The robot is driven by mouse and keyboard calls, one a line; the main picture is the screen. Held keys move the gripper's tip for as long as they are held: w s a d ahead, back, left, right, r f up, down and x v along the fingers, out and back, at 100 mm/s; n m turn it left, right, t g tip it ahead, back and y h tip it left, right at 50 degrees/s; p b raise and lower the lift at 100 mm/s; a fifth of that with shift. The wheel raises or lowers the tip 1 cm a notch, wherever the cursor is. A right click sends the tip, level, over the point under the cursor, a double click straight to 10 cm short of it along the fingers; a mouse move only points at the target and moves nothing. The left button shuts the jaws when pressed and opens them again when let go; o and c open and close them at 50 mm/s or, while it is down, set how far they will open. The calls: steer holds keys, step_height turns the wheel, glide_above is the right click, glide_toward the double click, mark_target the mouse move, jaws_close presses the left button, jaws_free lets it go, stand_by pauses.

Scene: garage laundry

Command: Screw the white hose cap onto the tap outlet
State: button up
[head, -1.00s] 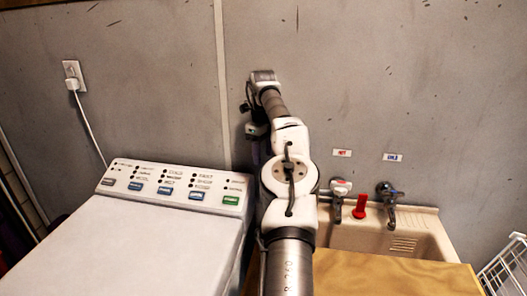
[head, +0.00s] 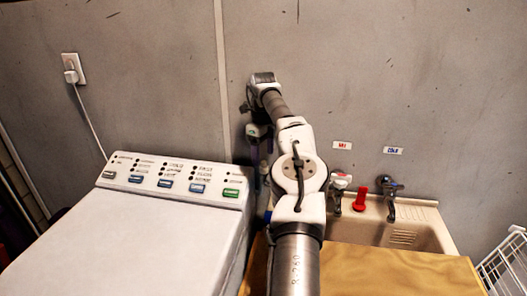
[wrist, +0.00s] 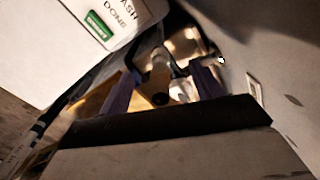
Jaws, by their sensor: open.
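My gripper (head: 258,170) hangs fingers-down near the wall, between the washer and the sink, partly behind my arm. In the wrist view its two purple fingers (wrist: 165,92) stand apart with nothing held between them. The left tap (head: 338,190) is under a red label, with a white part on top. The right tap (head: 390,198) is under a blue label, and its spout points down over the sink. I cannot pick out a separate white hose cap; the white part on the left tap is too small to identify. The view between the fingers is dark and blurred.
The washer (head: 130,235) stands left of my arm, its control panel (head: 170,180) near my gripper. A red upright object (head: 360,200) stands at the sink's (head: 433,228) back edge. A wooden top (head: 400,272) lies in front. A white wire rack (head: 503,265) is at right.

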mark_target(264, 162)
steer(key=shift+r+n+p, duration=0.15)
steer(key=shift+n+p, duration=0.2)
steer(key=shift+n, duration=0.25)
steer(key=n, duration=0.7)
steer(key=shift+n, duration=0.3)
steer(key=n, duration=0.3)
steer(key=shift+n, duration=0.3)
steer(key=n, duration=0.4)
steer(key=shift+n, duration=0.3)
steer(key=shift+f, duration=0.3)
steer(key=shift+f, duration=2.05)
